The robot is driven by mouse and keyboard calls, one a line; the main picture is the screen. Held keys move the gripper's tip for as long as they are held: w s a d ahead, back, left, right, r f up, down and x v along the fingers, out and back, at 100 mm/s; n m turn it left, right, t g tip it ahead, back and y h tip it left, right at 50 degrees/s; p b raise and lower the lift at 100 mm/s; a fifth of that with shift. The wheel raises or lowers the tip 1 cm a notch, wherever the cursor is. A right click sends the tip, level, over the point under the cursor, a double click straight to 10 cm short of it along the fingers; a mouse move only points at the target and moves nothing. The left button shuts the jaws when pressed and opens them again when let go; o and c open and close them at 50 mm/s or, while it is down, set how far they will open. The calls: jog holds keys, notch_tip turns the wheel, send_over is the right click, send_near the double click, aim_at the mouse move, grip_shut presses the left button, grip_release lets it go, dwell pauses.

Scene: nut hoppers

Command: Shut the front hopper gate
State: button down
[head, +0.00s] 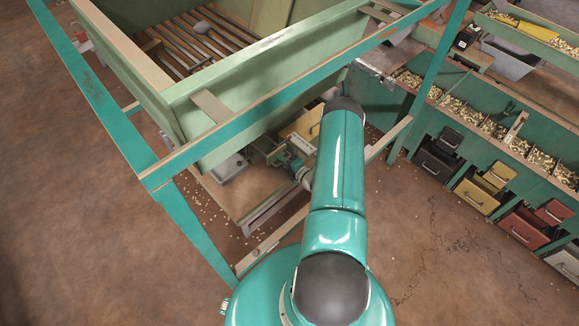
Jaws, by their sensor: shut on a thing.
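The large pale-green hopper (270,65) stands in a teal frame at upper left, with its open top and slatted floor showing. Its front wall and the frame hide most of what lies below. My arm reaches up the middle and bends back under the hopper's front edge. My gripper (280,158) is small and partly hidden there, beside grey-green metal parts under the hopper. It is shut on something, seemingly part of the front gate. The gate itself cannot be made out clearly, nor how far open it is.
A yellow box (303,124) and a metal tray (231,166) sit beneath the hopper. Teal frame legs (430,80) stand close around my arm. A green bench (480,135) with nut bins and coloured drawers runs along the right. Open floor lies left and lower right.

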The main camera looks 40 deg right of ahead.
jog(key=shift+w, duration=0.3)
jog(key=c, duration=1.7)
grip_release()
jog(key=shift+w, duration=0.1)
jog(key=shift+s+r, duration=0.1)
jog(key=shift+s, duration=0.3)
